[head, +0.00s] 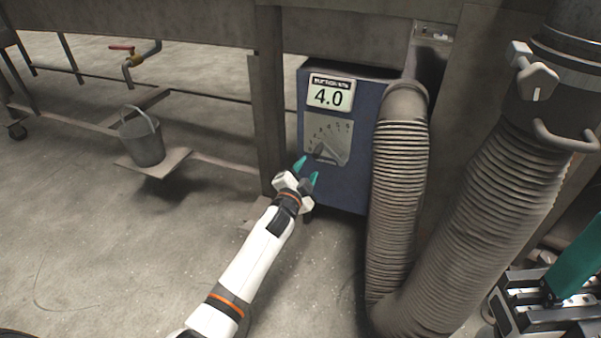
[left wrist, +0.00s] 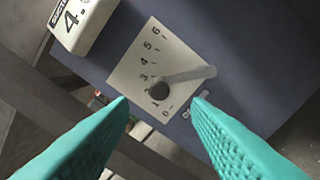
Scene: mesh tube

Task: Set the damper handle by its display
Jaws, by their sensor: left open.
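The blue damper box (head: 349,188) carries a white display (head: 329,96) that reads 4.0. Below it is a pale dial plate (head: 342,127) marked 0 to 6. In the left wrist view, the grey handle (left wrist: 187,79) has a dark round knob (left wrist: 160,91) near the 1 and 2 marks. My left gripper (head: 308,171) is open just below the dial in the head view. Its teal fingers (left wrist: 160,102) lie either side of the knob in the left wrist view; contact is not visible. Part of my right gripper (head: 577,258) shows at the lower right edge; its opening is unclear.
A ribbed hose (head: 398,200) runs down beside the box, and a thicker one (head: 490,210) stands further right with a clamp knob (head: 533,82). A steel post (head: 268,100) is left of the box. A bucket (head: 143,140) stands on a low shelf. The left floor is clear.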

